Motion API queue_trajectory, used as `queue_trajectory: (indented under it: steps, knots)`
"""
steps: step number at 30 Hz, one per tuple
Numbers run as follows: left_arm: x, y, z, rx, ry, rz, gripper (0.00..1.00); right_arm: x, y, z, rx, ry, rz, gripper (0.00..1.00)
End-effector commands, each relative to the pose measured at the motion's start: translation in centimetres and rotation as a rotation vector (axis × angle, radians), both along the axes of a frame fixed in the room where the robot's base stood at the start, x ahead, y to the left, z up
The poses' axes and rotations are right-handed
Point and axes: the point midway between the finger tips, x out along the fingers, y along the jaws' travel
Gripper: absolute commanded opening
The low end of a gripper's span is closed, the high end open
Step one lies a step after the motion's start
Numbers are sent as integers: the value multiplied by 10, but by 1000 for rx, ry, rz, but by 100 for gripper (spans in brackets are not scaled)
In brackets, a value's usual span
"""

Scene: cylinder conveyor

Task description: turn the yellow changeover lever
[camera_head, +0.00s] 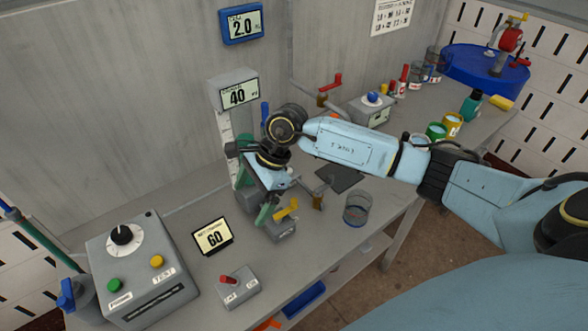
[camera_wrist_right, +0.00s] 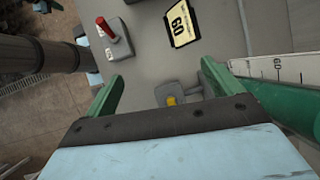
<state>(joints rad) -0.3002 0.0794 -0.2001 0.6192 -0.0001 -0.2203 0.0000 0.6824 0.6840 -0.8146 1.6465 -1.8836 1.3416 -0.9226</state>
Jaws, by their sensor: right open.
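The yellow changeover lever (camera_head: 287,209) sits on a grey block (camera_head: 280,231) near the middle of the bench in the head view. In the right wrist view the lever (camera_wrist_right: 171,100) shows as a small yellow patch, partly hidden by my gripper body. My right gripper (camera_head: 262,208) points down just left of the lever in the head view. In the wrist view its two green fingers (camera_wrist_right: 160,84) are spread apart, with the grey block and lever between them and nothing held. Contact with the lever cannot be told. My left gripper is not in view.
A green column with a scale (camera_wrist_right: 285,70) stands close beside one finger. A card reading 60 (camera_head: 213,236), a red-switch box (camera_head: 238,291) and a control box (camera_head: 140,262) lie to the left. A clear beaker (camera_head: 357,208) stands to the right.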

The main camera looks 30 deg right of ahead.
Motion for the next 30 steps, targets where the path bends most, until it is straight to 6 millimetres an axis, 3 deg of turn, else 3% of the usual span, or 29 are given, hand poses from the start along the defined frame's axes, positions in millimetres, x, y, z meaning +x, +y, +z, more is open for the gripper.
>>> queue_trajectory:
  steps: [1, 3, 6, 9, 17, 30]
  knots:
    - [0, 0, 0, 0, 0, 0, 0, 6, -31, 0, -126, 1, 21, 91]
    - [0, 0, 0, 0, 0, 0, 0, 10, -65, 1, -266, 16, 43, 91]
    - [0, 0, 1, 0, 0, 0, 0, 12, -98, 5, -398, 39, 59, 91]
    - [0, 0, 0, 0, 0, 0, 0, 12, -114, 8, -463, 55, 64, 91]
    - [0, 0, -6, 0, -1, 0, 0, 11, -118, -3, -479, 62, 66, 91]
    - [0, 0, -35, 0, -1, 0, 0, 11, -117, -53, -476, 62, 65, 91]
